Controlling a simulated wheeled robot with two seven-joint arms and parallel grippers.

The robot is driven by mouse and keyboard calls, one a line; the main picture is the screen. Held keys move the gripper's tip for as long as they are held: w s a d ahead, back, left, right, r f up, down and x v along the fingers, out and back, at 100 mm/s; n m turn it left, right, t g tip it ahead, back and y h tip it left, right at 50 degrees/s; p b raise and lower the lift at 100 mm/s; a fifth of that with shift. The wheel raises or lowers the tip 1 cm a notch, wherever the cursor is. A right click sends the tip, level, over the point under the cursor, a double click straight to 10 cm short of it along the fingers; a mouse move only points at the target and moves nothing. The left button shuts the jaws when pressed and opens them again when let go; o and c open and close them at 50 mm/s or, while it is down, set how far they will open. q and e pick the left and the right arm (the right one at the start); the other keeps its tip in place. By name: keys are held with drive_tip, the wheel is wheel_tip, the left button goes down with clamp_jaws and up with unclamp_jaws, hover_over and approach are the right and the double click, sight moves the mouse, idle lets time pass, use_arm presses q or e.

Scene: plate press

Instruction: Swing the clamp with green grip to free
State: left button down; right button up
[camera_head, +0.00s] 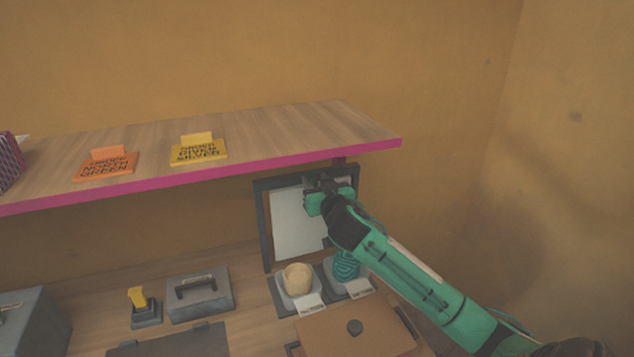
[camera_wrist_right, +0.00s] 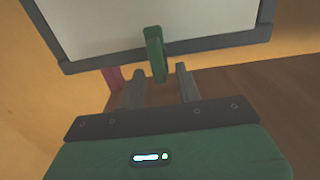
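The clamp with green grip (camera_wrist_right: 155,52) shows in the right wrist view, at the edge of a dark grey frame (camera_wrist_right: 95,61) around a white panel (camera_wrist_right: 130,22). My right gripper (camera_wrist_right: 160,84) is open, its two fingers apart on either side of the lower end of the green grip. I cannot tell whether a finger touches it. In the head view, my right gripper (camera_head: 324,187) is at the top right of the same frame (camera_head: 264,228), below the shelf, and hides the clamp. My left gripper is not in view.
A wooden shelf (camera_head: 260,128) with a pink edge runs just above the frame, close to my right gripper. It holds an orange sign (camera_head: 107,165) and a yellow sign (camera_head: 198,150). Below are a beige roll (camera_head: 298,278), a teal coil (camera_head: 346,266), a grey box (camera_head: 200,303) and a brown lid (camera_head: 350,338).

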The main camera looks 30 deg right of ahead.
drive_tip(key=shift+c, duration=0.4)
clamp_jaws()
drive_tip(key=shift+n, duration=0.4)
drive_tip(key=n, duration=0.1)
drive_tip(key=n+p, duration=0.1)
drive_tip(key=n, duration=0.1)
drive_tip(key=shift+w+a+n+p, duration=0.1)
drive_tip(key=shift+a+n+p, duration=0.2)
drive_tip(key=shift+a, duration=0.05)
drive_tip(key=shift+w+a+f+n+p, duration=0.2)
drive_tip(key=shift+n+p, duration=0.55)
drive_tip(key=shift+n, duration=1.5)
drive_tip(key=shift+s+a+f+n+p, duration=0.15)
drive_tip(key=shift+f+n+p, duration=0.45)
drive_tip(key=shift+n, duration=1.7)
drive_tip(key=shift+w+a+f+n+p, duration=0.15)
drive_tip(key=shift+n+p, duration=0.75)
drive_tip(key=shift+n, duration=1.35)
drive_tip(key=shift+s, duration=0.1)
